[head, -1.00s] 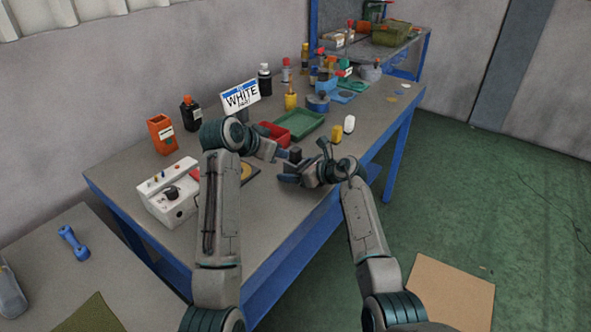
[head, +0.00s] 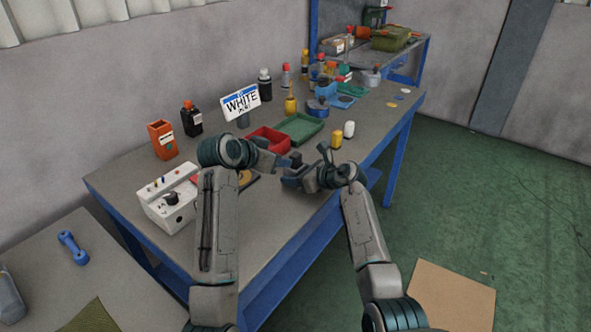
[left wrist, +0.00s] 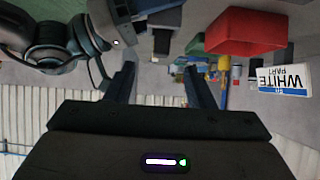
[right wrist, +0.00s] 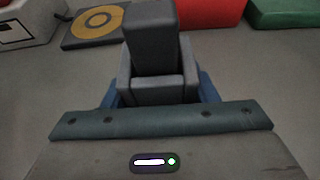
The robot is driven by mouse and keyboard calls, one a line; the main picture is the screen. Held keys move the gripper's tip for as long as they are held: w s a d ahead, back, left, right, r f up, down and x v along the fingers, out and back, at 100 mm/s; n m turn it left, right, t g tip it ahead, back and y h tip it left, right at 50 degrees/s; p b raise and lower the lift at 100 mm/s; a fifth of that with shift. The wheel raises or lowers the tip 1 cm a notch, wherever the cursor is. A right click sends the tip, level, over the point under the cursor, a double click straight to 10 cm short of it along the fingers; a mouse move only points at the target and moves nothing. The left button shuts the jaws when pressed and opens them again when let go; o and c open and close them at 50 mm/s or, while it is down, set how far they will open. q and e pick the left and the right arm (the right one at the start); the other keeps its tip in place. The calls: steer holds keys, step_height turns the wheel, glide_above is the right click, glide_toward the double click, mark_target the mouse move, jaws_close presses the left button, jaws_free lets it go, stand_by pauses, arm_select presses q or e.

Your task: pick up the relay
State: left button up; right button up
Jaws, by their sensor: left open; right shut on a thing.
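A dark grey block-shaped part, which I take to be the relay (right wrist: 151,35), shows close up in the right wrist view. It stands out between the jaws of my right gripper (right wrist: 158,85), which is shut on it. In the head view the small dark block (head: 296,158) sits at the right gripper (head: 300,172), over the front part of the bench. Its lower part is hidden by the jaws. My left gripper (left wrist: 158,75) is open, with nothing between its fingers. In the left wrist view the right gripper's block (left wrist: 165,18) shows just beyond the left fingers, apart from them.
On the workbench (head: 265,222), a red tray (head: 270,140) and a green tray (head: 300,127) lie behind the grippers. A white control box (head: 168,203) stands left. A "WHITE" sign (head: 240,102) and several bottles stand farther back. The bench front is clear.

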mark_target(292, 158)
arm_select(q)
steer(key=w+d+f+t+h, duration=0.1)
steer(key=w+d+f+t, duration=0.1)
steer(key=w+f, duration=0.1)
steer(key=shift+w+d+t+h, duration=0.15)
steer(key=shift+d+t+h, duration=0.15)
steer(key=shift+d+h, duration=0.1)
steer(key=shift+a+x, duration=0.25)
steer(key=shift+x, duration=2.6)
steer(key=shift+w+f, duration=0.1)
steer(key=shift+f, duration=0.05)
jaws_close()
